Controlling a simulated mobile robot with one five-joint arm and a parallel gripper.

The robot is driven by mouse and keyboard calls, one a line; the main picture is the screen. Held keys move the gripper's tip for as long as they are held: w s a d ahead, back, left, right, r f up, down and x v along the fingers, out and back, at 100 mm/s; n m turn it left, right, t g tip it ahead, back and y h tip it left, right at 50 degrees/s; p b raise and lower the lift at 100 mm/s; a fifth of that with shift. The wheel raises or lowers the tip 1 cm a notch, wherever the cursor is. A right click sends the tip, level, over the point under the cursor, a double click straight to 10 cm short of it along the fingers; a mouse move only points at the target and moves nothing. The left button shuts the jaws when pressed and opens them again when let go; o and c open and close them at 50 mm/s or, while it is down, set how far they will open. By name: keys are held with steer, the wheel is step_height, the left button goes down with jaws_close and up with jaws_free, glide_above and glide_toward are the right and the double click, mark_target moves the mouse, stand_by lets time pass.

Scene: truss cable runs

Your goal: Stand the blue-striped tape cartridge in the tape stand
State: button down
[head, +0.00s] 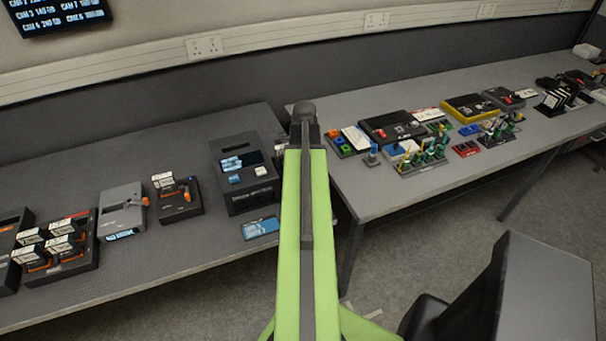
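I cannot make out a blue-striped tape cartridge for certain at this size. At the far right, several dark upright pieces with pale edges stand in a row in a rack (562,97) on the right bench; this may be the tape stand, but I cannot tell. My green arm rises through the middle of the head view and ends in a dark joint. My gripper does not show in the head view.
A left bench (160,180) holds docks with white-labelled modules (62,245), a grey box (122,210) and a black device (243,172). The right bench (370,195) holds colourful pegged racks (424,158) and black-and-yellow boxes (470,107). A dark chair-like shape (540,295) stands at lower right.

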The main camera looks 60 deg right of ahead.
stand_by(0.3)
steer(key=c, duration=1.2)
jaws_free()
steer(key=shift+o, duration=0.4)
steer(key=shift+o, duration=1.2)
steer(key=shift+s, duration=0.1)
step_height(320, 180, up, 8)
steer(key=p, duration=0.7)
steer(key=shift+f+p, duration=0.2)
steer(key=shift+p, duration=0.15)
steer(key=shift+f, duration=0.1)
